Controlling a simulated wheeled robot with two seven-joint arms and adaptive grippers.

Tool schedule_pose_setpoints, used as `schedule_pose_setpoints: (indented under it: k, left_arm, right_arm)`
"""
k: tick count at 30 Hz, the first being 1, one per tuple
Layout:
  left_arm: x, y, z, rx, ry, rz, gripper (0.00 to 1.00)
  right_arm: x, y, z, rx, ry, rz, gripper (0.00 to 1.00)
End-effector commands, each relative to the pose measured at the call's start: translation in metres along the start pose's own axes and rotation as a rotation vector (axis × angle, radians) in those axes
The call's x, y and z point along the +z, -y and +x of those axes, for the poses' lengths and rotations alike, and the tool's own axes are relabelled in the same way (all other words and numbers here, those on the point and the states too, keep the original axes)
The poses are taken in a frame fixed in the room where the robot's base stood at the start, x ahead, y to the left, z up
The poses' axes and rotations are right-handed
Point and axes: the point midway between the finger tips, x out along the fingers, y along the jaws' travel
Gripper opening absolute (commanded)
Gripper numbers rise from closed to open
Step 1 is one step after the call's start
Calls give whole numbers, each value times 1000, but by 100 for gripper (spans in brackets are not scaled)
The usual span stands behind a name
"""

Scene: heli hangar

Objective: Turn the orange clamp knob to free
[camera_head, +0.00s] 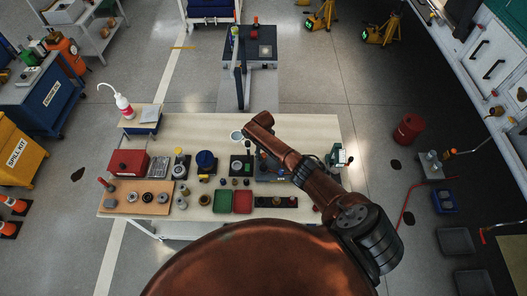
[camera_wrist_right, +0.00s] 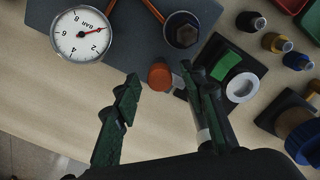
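The orange clamp knob (camera_wrist_right: 160,75) shows in the wrist view as a short orange cylinder at the edge of a dark grey base. My right gripper (camera_wrist_right: 158,73) is open, its two dark green fingers apart. The knob appears between the fingertips, closer to the right-hand one; I see no clear contact. In the head view my right arm (camera_head: 305,172) reaches over the workbench, and I cannot make out the knob there. My left gripper is not in view.
A dial gauge (camera_wrist_right: 82,33) and a hex-topped fitting (camera_wrist_right: 181,32) are beyond the knob. A green block (camera_wrist_right: 225,65) and white ring (camera_wrist_right: 242,87) sit right of it. The workbench (camera_head: 190,130) holds a green tray (camera_head: 222,202) and a red tray (camera_head: 243,202).

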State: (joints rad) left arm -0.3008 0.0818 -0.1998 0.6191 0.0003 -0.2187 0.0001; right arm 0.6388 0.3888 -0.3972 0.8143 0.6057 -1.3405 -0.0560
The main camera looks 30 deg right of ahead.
Motion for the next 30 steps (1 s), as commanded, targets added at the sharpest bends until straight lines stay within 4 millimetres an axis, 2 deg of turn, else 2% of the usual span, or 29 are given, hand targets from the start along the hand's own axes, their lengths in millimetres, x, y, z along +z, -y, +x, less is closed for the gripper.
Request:
schedule_pose_setpoints:
  k: [5, 15, 19, 24, 30]
  left_arm:
    - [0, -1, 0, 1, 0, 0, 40]
    - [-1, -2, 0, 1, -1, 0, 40]
    - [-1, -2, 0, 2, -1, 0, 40]
    - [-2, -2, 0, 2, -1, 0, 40]
    - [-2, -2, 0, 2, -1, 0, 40]
  right_arm:
    - [0, -1, -16, 0, -3, -1, 39]
    - [-1, 0, -85, 0, -4, -1, 39]
    - [-1, 0, -105, 0, -3, -1, 39]
    - [0, 0, -117, 0, -2, 0, 39]
    - [0, 0, -119, 0, -1, 0, 39]
